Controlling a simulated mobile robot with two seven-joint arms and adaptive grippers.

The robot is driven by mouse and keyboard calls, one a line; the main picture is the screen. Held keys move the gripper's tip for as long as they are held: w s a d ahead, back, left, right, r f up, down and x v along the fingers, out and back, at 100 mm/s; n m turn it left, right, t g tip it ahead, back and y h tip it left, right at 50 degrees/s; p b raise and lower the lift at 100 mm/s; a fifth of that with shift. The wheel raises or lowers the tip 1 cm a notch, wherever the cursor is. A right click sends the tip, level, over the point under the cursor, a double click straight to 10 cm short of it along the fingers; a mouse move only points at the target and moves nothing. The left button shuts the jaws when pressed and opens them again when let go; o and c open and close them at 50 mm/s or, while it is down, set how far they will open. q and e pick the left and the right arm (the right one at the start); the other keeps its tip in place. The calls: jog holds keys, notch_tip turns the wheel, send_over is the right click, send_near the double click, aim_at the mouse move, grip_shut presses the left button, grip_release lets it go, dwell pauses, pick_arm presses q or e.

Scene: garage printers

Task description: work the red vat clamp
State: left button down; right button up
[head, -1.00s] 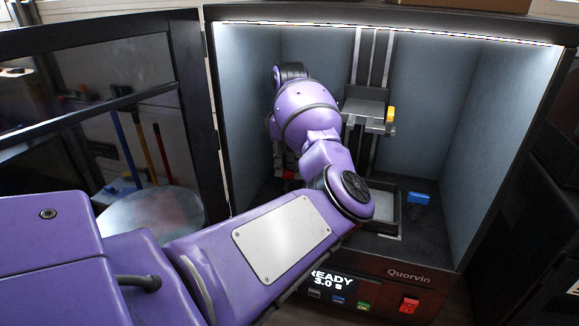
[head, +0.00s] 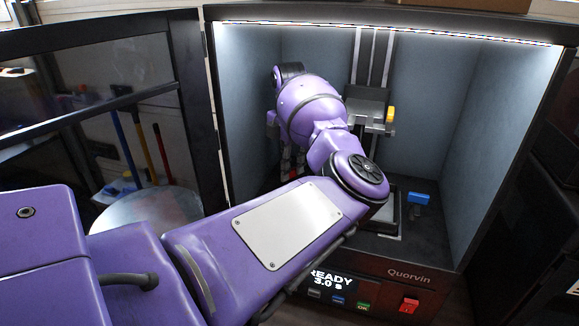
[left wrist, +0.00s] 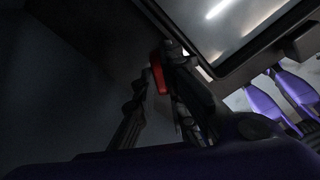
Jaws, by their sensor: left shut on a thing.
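The red vat clamp (left wrist: 158,76) shows as a small red piece between the dark fingers of my left gripper (left wrist: 160,92) in the left wrist view. The gripper is shut on it. In the head view my left arm reaches into the printer chamber, and its links hide most of the gripper (head: 290,168) and the clamp. The resin vat (head: 390,228) lies on the chamber floor, partly behind my arm. A blue clamp (head: 418,198) stands at its right side. My right gripper is in neither view.
The build platform (head: 368,112) with a yellow knob (head: 390,115) hangs on the rear column. The printer door (head: 190,105) stands open at the left. The front panel has a lit display (head: 330,279) and a red switch (head: 409,305). The chamber's right side is clear.

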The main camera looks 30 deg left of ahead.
aim_at(290, 170)
pick_arm(q)
jog(key=n, duration=0.5)
jog(key=shift+r+n, duration=0.1)
jog(key=shift+n, duration=0.2)
dwell(0.4)
jog(key=c, duration=1.8)
grip_release()
notch_tip(290, 170, up, 7)
jog(key=shift+r, duration=0.2)
